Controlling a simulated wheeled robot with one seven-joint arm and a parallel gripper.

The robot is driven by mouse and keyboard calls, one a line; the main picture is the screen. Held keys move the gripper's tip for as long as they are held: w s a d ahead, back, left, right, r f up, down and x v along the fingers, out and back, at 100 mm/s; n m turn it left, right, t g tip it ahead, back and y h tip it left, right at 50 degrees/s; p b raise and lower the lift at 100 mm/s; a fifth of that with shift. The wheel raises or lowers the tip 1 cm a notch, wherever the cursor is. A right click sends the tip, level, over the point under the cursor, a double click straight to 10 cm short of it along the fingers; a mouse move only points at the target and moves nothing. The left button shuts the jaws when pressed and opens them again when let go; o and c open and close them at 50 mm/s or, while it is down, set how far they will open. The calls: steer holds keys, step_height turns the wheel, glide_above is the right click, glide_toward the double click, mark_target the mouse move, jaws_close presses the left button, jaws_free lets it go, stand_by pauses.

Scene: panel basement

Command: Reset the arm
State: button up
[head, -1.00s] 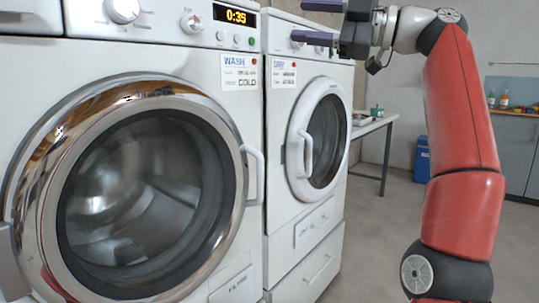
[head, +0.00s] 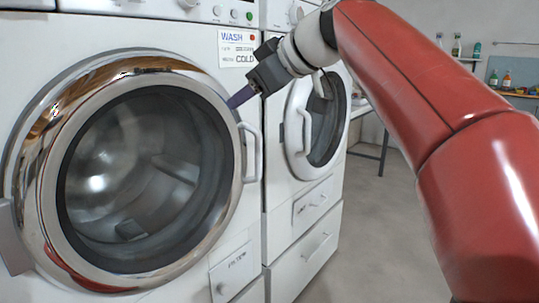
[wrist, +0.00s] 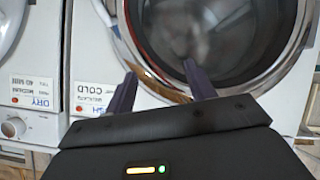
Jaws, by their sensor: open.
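My gripper (head: 238,98) is in front of the washing machine (head: 30,60), near the upper right of its round door (head: 140,165). Its purple fingers point down and left toward the door rim in the head view. In the wrist view my gripper (wrist: 160,88) shows two purple fingers spread apart with nothing between them. The washer door is shut, with a chrome rim and a white handle (head: 253,152) just below the fingers. I cannot tell whether the fingertips touch the door. My red arm reaches in from the right.
A second machine with a white round door (head: 300,125) stands to the right, also shut. A table (head: 366,110) and a shelf with bottles (head: 507,80) are farther back. The grey floor (head: 375,230) right of the machines is clear where visible.

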steer(key=s+d+f+m+h, duration=0.3)
steer(key=s+d+f, duration=0.3)
steer(key=f, duration=0.6)
steer(key=s+d+f+m+g+h, duration=0.1)
steer(key=s+d+f+m+h, duration=0.2)
steer(key=s+d+f+m, duration=0.3)
steer(key=s+d+f+m+g+h, duration=0.1)
steer(key=s+d+f+m+h, duration=0.2)
steer(key=s+f, duration=0.8)
steer(key=d+f+m, duration=0.2)
steer(key=d+f, duration=0.1)
steer(key=f, duration=0.5)
steer(key=shift+s+d, duration=0.25)
steer(key=shift+d, duration=0.15)
